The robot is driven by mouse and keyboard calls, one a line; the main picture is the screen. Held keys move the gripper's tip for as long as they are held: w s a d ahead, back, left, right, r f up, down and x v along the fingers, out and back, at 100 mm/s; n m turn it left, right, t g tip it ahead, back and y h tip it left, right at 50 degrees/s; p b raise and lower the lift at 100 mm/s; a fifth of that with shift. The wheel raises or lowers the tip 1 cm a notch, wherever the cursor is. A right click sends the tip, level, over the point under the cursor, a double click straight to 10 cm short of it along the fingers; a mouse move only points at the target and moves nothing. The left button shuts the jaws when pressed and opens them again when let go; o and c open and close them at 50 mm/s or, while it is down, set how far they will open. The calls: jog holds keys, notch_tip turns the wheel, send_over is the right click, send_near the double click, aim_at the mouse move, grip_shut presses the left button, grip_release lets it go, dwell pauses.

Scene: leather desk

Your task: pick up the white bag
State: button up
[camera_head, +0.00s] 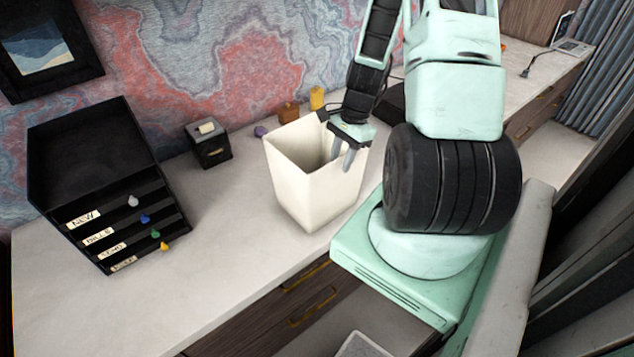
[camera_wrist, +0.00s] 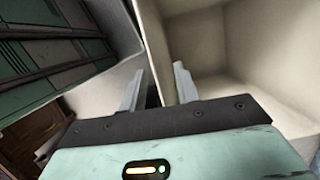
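The white bag (camera_head: 310,193), an open-topped, tapered container, stands upright on the desk in the head view. My gripper (camera_head: 343,154) points down at its right rim. In the wrist view, the bag's pale wall (camera_wrist: 158,45) runs between the two fingers. My gripper (camera_wrist: 158,88) is open there, with the right finger on the bag's inner side and the left finger outside. The fingers look apart, with a gap around the wall. Whether either finger touches the wall cannot be told. The bag looks empty where its inside shows.
A black drawer organizer (camera_head: 98,180) with labels and coloured knobs stands at the left of the pale desk (camera_head: 225,262). A small black box (camera_head: 208,147) and small coloured bottles (camera_head: 288,112) stand behind the bag. Desk room in front of the organizer is clear.

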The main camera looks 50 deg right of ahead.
jog(key=shift+x, duration=1.25)
jog(key=shift+f, duration=0.25)
grip_shut()
